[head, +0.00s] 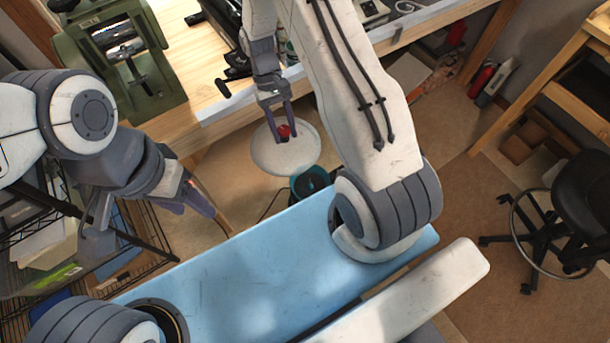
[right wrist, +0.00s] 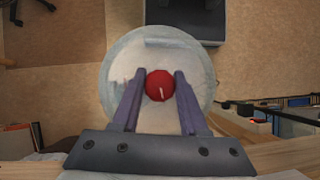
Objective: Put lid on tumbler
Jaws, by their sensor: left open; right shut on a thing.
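A round pale lid (head: 275,160) with a red knob (head: 284,130) hangs from my right gripper (head: 282,136) in the head view, off the bench's front edge. In the right wrist view, the two fingers of my right gripper (right wrist: 159,76) stand on either side of the red knob (right wrist: 160,86), with the lid (right wrist: 150,52) behind it. My left gripper (head: 200,203) is open and empty at the left, well apart from the lid. I cannot make out a tumbler in either view.
A wooden workbench (head: 180,130) with a green machine (head: 110,50) runs along the top. A wire shelf (head: 130,232) stands at left, a black stool (head: 580,195) at right. Floor between is mostly clear.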

